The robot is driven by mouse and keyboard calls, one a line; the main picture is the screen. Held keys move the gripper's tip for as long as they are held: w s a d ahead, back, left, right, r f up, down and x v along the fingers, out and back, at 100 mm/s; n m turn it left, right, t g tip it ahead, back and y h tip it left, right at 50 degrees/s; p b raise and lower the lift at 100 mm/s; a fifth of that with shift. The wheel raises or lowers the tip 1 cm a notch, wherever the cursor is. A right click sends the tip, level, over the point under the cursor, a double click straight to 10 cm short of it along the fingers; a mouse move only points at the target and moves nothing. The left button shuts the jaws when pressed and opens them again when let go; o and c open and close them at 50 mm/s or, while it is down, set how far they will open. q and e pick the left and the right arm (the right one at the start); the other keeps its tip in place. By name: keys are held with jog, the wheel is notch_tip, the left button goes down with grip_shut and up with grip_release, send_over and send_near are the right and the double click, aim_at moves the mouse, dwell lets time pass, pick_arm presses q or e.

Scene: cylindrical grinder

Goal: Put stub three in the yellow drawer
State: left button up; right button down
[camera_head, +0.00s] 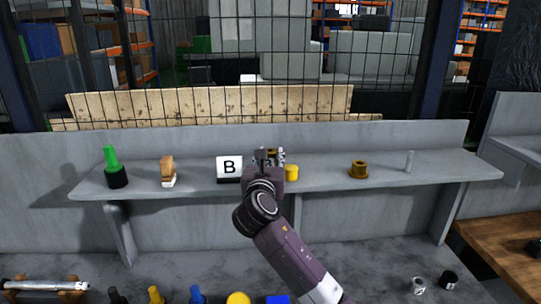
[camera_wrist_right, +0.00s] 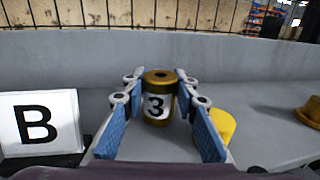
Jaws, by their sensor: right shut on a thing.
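Stub three is a small brass cylinder with a white label reading 3 (camera_wrist_right: 158,105), upright in the middle of the right wrist view. My right gripper (camera_head: 268,156) is at the grey shelf (camera_head: 330,168), just right of the B sign. Its two blue-padded fingers (camera_wrist_right: 160,112) stand on either side of stub three and are shut on it. In the head view the gripper hides most of the stub. My left gripper is not in view. I cannot make out a yellow drawer in either view.
The white B sign (camera_head: 229,168) stands close left of the gripper, and a yellow cylinder (camera_head: 291,173) close right. A brass flanged piece (camera_head: 358,169) is further right. A green-and-black item (camera_head: 114,170) and a brush (camera_head: 167,170) stand left. A wall backs the shelf.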

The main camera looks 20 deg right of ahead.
jog(key=c, duration=1.9)
grip_release()
jog(key=o, duration=0.4)
jog(key=shift+c, duration=0.2)
